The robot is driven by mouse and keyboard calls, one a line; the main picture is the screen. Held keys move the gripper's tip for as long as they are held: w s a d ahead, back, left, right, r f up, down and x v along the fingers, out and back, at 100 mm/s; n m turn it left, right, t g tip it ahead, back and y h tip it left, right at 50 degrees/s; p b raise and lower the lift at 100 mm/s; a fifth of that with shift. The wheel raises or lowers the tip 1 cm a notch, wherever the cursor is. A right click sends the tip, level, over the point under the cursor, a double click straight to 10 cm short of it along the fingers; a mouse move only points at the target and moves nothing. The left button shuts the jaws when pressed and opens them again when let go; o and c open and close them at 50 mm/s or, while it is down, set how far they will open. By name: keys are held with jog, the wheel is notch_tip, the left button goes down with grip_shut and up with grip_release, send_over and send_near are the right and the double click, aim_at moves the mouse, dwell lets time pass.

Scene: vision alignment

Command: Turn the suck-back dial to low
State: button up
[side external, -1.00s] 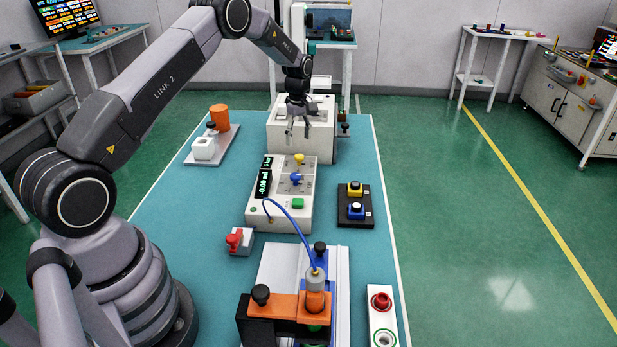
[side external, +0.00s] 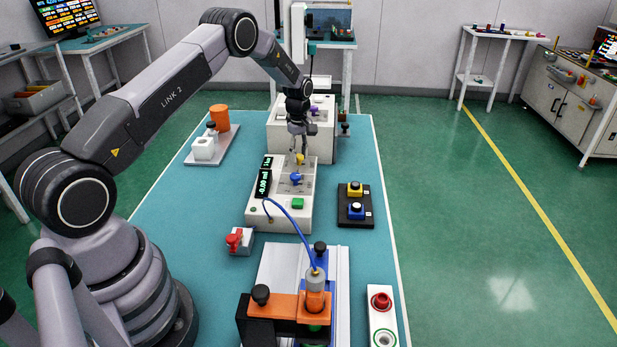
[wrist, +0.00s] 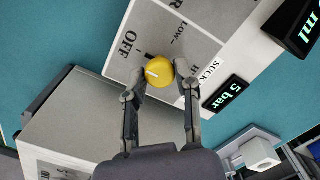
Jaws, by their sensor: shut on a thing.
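The yellow suck-back dial (side external: 300,159) stands at the far end of the white control box (side external: 283,217). In the wrist view the yellow dial (wrist: 159,80) sits between my fingertips, with a short white mark on its top. Labels OFF (wrist: 128,45), LOW (wrist: 178,31) and a partly hidden HI lie around it, with SUCK printed beside. The white mark lies on the side of the dial nearer OFF; its exact setting is hard to tell. My gripper (side external: 299,154) is shut on the yellow dial from above; it also shows in the wrist view (wrist: 160,73).
A blue dial (side external: 296,179) is close in front of the yellow one, and a green button (side external: 298,203) is nearer. A display (side external: 263,184) stands on the box's left side. A large pale box (side external: 286,143) is just behind. A black two-button panel (side external: 355,216) is at the right.

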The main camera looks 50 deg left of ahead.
grip_shut()
jog(key=shift+m, duration=0.3)
jog(key=m, duration=1.2)
jog(key=shift+m, duration=2.5)
